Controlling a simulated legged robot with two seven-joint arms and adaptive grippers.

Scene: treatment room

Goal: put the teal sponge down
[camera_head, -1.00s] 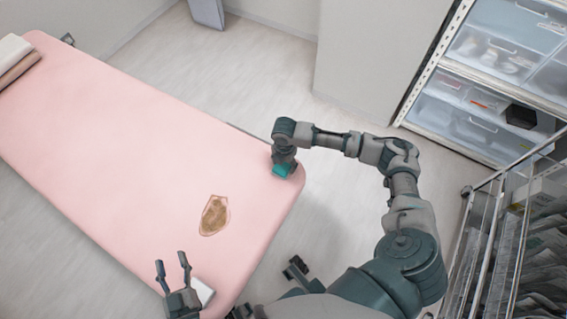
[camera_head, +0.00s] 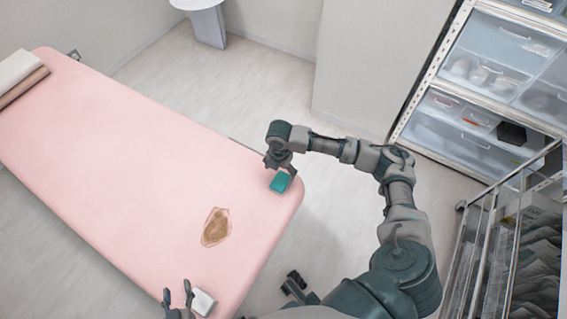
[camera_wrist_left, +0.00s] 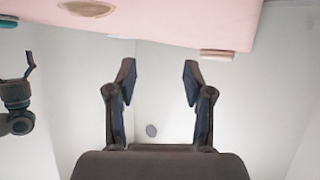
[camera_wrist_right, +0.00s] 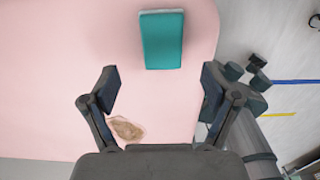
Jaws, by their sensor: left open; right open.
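The teal sponge (camera_head: 280,182) lies on the pink bed (camera_head: 130,150) near its right corner. It also shows in the right wrist view (camera_wrist_right: 162,40), lying flat beyond the fingertips. My right gripper (camera_head: 277,162) is open and empty, just behind the sponge and apart from it. In the right wrist view its two fingers (camera_wrist_right: 158,88) stand wide apart with bare bed between them. My left gripper (camera_head: 178,294) is open and empty at the near edge of the bed. Its spread fingers (camera_wrist_left: 160,75) show nothing between them in the left wrist view.
A brown stain (camera_head: 215,227) marks the bed between the grippers. A white block (camera_head: 203,301) lies at the near edge beside my left gripper. Rolled towels (camera_head: 20,75) lie at the far left. A drawer shelf (camera_head: 480,90) and wire rack (camera_head: 500,240) stand right.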

